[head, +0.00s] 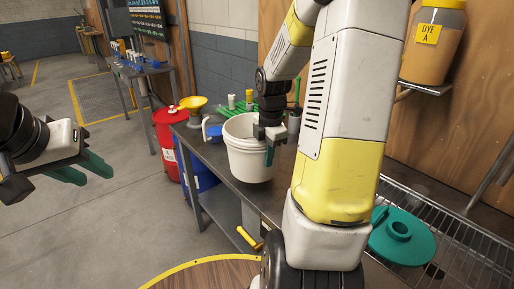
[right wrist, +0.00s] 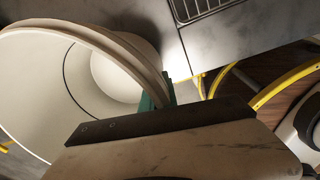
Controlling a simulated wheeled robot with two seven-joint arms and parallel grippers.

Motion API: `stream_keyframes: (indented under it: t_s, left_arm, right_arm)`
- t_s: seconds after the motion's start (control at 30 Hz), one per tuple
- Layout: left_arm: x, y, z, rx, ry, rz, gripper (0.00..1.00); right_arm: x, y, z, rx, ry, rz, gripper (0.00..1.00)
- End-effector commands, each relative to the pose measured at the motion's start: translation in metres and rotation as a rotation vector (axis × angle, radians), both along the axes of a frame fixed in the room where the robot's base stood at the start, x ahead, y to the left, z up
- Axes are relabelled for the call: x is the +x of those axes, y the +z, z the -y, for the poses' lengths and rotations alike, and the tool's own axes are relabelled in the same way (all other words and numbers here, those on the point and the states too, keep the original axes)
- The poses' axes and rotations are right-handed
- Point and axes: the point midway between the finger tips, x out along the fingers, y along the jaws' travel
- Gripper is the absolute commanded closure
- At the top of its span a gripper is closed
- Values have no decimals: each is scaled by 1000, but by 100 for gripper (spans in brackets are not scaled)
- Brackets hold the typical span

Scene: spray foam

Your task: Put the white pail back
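The white pail (head: 245,158) is upright at the front edge of the grey metal table. I cannot tell whether its base touches the tabletop. My right gripper (head: 270,152) points down at the pail's right rim, with one green finger outside the wall. In the right wrist view the pail (right wrist: 35,85) fills the left side, its inside looks empty, and its rim runs to the green fingers (right wrist: 157,98), which are closed on it. My left gripper (head: 88,168) is at the far left in free air, empty, its green fingers apart.
A red drum (head: 170,140) stands left. A wire rack with a teal lid (head: 402,236) is at right.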

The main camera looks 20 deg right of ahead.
Motion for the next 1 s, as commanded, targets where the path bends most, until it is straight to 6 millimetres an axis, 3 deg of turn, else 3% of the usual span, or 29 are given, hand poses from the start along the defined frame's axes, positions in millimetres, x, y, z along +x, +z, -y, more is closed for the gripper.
stream_keyframes:
  t_s: [0.2,0.33,0.57,0.77,1.0]
  left_arm:
    - [0,0,0,0,0,0,64]
    - [0,0,0,0,0,0,64]
    - [0,0,0,0,0,0,64]
    - [0,0,0,0,0,0,64]
    - [0,0,0,0,0,0,64]
  right_arm:
    - [44,-6,36,0,-3,1,100]
    - [58,-7,47,0,-1,1,100]
    - [71,-8,58,0,-1,1,100]
    - [69,-40,56,1,1,-2,100]
    - [69,-43,57,-1,0,1,100]
